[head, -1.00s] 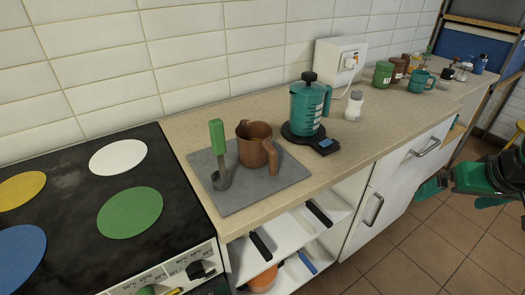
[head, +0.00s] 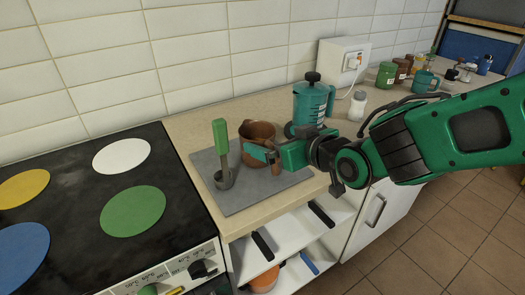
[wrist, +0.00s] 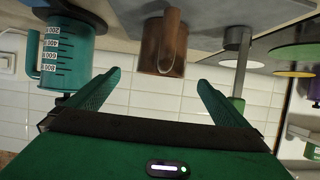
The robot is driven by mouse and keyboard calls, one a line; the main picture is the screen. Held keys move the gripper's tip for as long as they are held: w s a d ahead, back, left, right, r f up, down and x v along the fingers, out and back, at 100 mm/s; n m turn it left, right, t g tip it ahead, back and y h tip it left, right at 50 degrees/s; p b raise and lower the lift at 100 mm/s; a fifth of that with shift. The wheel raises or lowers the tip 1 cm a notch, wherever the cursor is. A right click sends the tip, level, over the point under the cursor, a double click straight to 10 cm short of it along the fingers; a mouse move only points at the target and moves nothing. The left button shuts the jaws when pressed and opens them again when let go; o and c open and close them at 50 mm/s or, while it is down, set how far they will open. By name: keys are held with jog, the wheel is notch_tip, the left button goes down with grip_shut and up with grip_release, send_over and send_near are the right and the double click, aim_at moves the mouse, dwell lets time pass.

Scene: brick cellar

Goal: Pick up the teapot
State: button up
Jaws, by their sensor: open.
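The brown pot (head: 257,131), which I take as the teapot, stands upright on a grey mat (head: 240,196) on the counter. The wrist view, upside down, shows the brown pot (wrist: 160,55) with its looped handle facing me. My gripper (head: 266,158) is in front of it on the handle side, partly covering it in the head view. In the wrist view my gripper (wrist: 158,77) has its fingers spread wide. The handle is centred between them, a little beyond the tips, and nothing is held.
A teal jug (head: 311,104) with a black-knobbed lid stands behind my wrist. A white shaker (head: 357,106) and several cups are farther right. The stove (head: 80,180) is at left.

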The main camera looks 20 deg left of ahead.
aim_at(261, 133)
jog(key=shift+x, duration=3.7)
jog(key=shift+a+r, duration=0.1)
jog(key=shift+r, duration=0.15)
jog(key=c, duration=1.8)
jog(key=shift+c, duration=0.6)
jog(key=shift+w+r, duration=0.1)
jog(key=shift+r, duration=0.05)
